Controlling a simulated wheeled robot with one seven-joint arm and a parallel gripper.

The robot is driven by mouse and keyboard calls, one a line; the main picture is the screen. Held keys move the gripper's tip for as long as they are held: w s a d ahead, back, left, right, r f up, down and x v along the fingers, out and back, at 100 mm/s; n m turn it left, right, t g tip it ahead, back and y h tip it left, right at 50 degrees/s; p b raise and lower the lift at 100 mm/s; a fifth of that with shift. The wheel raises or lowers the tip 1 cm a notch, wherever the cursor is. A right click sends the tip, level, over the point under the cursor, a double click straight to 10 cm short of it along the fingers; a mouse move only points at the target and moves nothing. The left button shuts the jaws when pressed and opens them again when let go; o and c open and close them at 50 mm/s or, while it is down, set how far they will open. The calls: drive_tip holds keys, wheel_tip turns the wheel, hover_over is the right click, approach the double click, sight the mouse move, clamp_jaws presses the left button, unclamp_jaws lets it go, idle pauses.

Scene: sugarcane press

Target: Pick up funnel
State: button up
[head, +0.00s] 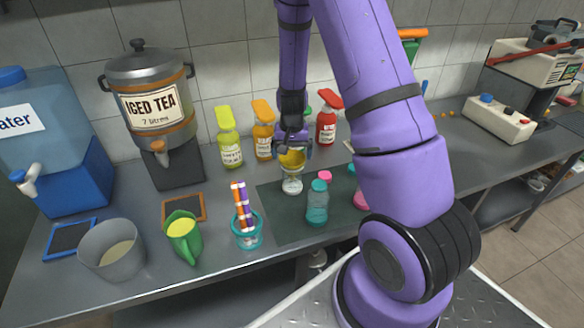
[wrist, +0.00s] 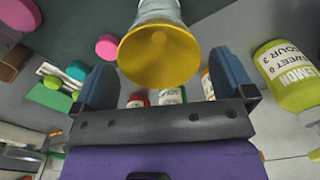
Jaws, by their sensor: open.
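The yellow funnel (head: 292,158) sits in the top of a clear bottle with a pale label (head: 292,185) on the dark mat (head: 275,225). In the wrist view the funnel (wrist: 158,57) shows its round yellow mouth, with part of the bottle behind it. My gripper (head: 294,146) is open at the funnel. In the wrist view its two blue fingers (wrist: 165,66) stand apart, one on each side of the funnel's rim. I cannot tell whether either finger touches it.
Lemon (head: 230,140), orange (head: 263,135) and red (head: 326,125) bottles stand behind. A teal shaker (head: 317,205) is close in front. My arm hides part of the right counter.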

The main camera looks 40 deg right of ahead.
sight(292, 162)
drive_tip(key=shift+w+d+f, duration=0.1)
drive_tip(key=shift+f, duration=1.05)
drive_tip(key=shift+d+f, duration=0.1)
drive_tip(key=shift+f, duration=1)
drive_tip(key=c, duration=0.7)
drive_tip(key=shift+c, duration=0.2)
drive_tip(key=shift+r, duration=0.1)
